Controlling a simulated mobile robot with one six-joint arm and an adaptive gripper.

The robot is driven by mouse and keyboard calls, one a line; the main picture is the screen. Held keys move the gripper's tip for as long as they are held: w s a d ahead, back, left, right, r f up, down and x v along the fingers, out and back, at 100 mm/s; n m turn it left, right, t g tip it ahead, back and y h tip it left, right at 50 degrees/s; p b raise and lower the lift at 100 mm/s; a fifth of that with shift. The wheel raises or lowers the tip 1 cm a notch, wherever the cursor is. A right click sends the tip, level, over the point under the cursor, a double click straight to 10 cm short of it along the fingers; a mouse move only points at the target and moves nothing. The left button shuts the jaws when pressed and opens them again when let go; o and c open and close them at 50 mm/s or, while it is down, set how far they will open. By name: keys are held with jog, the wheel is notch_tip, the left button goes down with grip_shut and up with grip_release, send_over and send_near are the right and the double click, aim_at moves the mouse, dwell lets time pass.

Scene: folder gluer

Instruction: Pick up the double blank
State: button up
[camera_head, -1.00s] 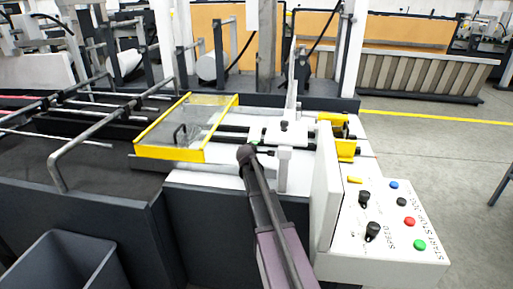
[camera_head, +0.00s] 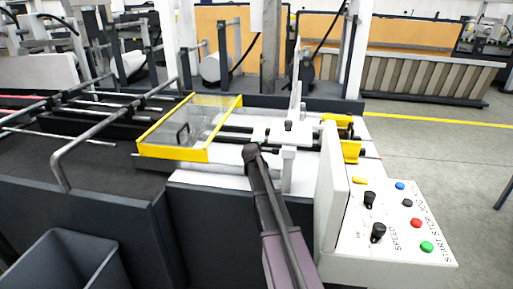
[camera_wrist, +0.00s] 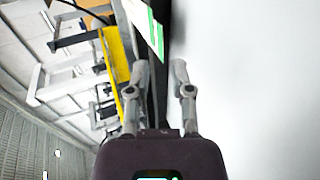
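In the wrist view my gripper (camera_wrist: 160,70) has its two fingers apart, with nothing clearly held between them. Beyond the fingertips is a flat white-and-green piece (camera_wrist: 152,32), cut off by the top edge; I cannot tell whether it is the double blank. A large plain white surface (camera_wrist: 255,90) fills the right side, close to the right finger. In the head view my arm reaches up over the machine, and my gripper cannot be made out there. No blank can be clearly identified in the head view.
The folder gluer carries a yellow-framed clear guard (camera_head: 172,153), white feeder parts (camera_head: 288,132) and yellow blocks (camera_head: 350,151). A control panel (camera_head: 385,235) with knobs and coloured buttons is at right. A dark open bin (camera_head: 62,262) stands at lower left. Floor at right is clear.

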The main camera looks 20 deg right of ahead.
jog(key=shift+b+x, duration=1.1)
jog(key=shift+x, duration=2.2)
grip_shut()
jog(key=shift+r, duration=0.1)
notch_tip(320, 180, up, 2)
jog(key=p, duration=0.2)
jog(key=shift+r+p, duration=0.2)
jog(key=shift+p, duration=0.1)
